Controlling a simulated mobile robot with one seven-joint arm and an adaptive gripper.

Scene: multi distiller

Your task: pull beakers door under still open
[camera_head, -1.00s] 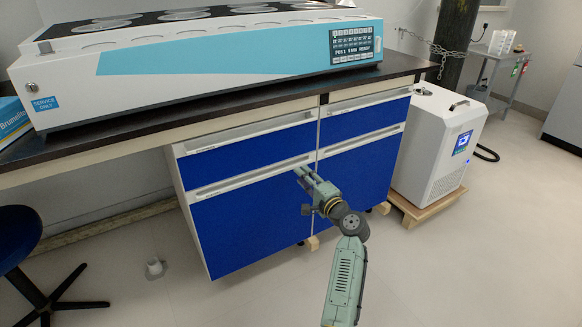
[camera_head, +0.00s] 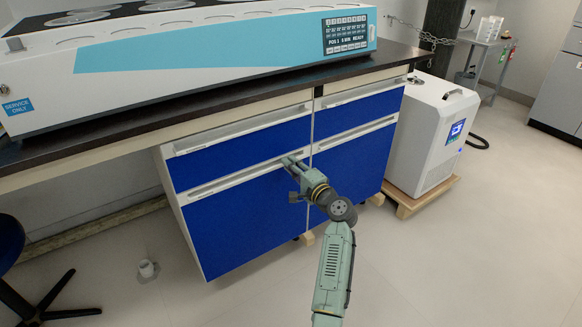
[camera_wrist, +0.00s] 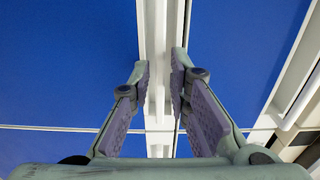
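The lower left blue door (camera_head: 235,225) is under the counter and looks shut. Its long white handle strip (camera_head: 215,189) runs along its top edge. My gripper (camera_head: 290,161) is at the right part of this strip, with the fingers pointing at it. In the wrist view, my gripper (camera_wrist: 160,85) has its two fingers apart, one on each side of a white strip (camera_wrist: 157,25) between blue panels. I cannot tell whether the fingertips touch the strip. The white and light-blue multi distiller (camera_head: 200,55) stands on the counter above.
The dark countertop (camera_head: 120,130) overhangs the cabinet. An upper left drawer (camera_head: 240,145) and a right blue door (camera_head: 350,165) adjoin the door. A white machine (camera_head: 432,130) stands on a wooden base at right.

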